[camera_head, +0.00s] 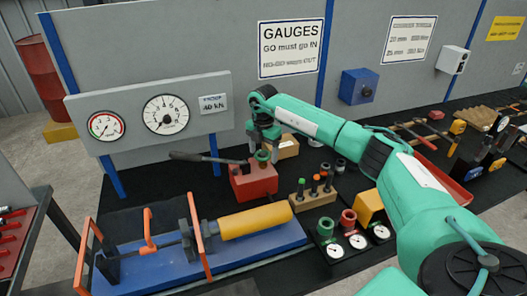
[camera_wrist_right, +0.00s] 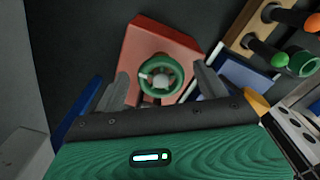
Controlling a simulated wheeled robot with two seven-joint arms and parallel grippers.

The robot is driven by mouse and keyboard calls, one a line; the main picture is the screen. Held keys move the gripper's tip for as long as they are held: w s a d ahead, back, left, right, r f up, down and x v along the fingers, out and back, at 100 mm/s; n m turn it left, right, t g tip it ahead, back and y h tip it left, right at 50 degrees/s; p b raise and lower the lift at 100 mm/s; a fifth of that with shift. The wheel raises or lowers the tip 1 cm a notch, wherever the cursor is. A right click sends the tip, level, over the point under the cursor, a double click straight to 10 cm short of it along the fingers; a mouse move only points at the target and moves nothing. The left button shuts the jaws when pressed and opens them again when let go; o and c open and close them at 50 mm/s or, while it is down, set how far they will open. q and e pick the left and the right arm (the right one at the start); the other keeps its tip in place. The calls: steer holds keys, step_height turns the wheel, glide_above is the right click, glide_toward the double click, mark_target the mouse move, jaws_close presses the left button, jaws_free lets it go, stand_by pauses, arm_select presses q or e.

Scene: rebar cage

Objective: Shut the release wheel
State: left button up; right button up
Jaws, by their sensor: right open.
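The release wheel (camera_wrist_right: 160,74) is a small green ring with a pale hub, on top of a red pump block. In the head view the wheel (camera_head: 262,156) shows at the top of the red block (camera_head: 254,182), just below my right gripper (camera_head: 264,138). In the right wrist view my right gripper (camera_wrist_right: 160,92) is open, with a grey finger on each side of the wheel and a gap to it on both sides. I cannot tell whether the fingertips are level with the wheel. My left gripper is not in view.
A dark pump lever (camera_head: 200,157) sticks out left of the block. A yellow cylinder (camera_head: 256,220) lies on a blue base in front. A wooden rack (camera_head: 312,198) with several plugs stands to the right. A gauge panel (camera_head: 150,112) stands behind.

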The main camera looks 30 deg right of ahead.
mark_target(263, 154)
step_height(263, 154, up, 14)
steer(key=b, duration=0.3)
steer(key=shift+f, duration=0.15)
stand_by(0.4)
